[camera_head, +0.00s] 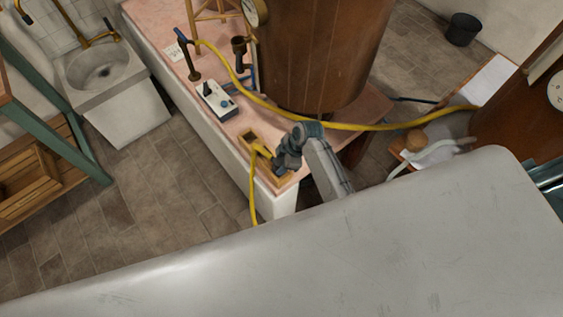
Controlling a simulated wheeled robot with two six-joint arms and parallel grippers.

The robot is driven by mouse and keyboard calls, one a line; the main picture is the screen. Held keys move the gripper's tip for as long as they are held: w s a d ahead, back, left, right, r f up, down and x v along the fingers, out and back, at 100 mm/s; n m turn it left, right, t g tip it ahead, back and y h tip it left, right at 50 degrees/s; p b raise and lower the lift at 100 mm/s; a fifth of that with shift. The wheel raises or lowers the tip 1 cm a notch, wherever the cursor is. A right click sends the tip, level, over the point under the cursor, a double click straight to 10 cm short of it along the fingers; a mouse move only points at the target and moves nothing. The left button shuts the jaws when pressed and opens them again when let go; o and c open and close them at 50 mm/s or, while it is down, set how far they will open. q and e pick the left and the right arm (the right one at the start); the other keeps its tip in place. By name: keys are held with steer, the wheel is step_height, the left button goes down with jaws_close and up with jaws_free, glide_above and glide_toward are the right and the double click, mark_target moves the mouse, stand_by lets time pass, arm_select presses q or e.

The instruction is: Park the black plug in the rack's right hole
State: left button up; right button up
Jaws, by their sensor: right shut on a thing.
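A small wooden rack (250,135) sits at the near end of the pink-topped bench. A yellow hose end lies over it and hangs down the bench's front. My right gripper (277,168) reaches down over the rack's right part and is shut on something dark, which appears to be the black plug. The gripper hides most of the plug and the rack's right hole, so I cannot tell whether the plug is in the hole or above it. My left gripper is not in view.
A large copper-brown vessel (322,50) stands at the bench's right. A yellow hose (350,127) runs past my right arm. A sink (100,70) is at left.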

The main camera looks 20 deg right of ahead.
steer(key=shift+f, duration=0.45)
stand_by(0.9)
steer(key=shift+f, duration=0.25)
stand_by(0.6)
steer(key=o, duration=1.1)
steer(key=shift+r+p, duration=3.55)
steer(key=shift+p, duration=0.2)
steer(key=shift+f, duration=0.1)
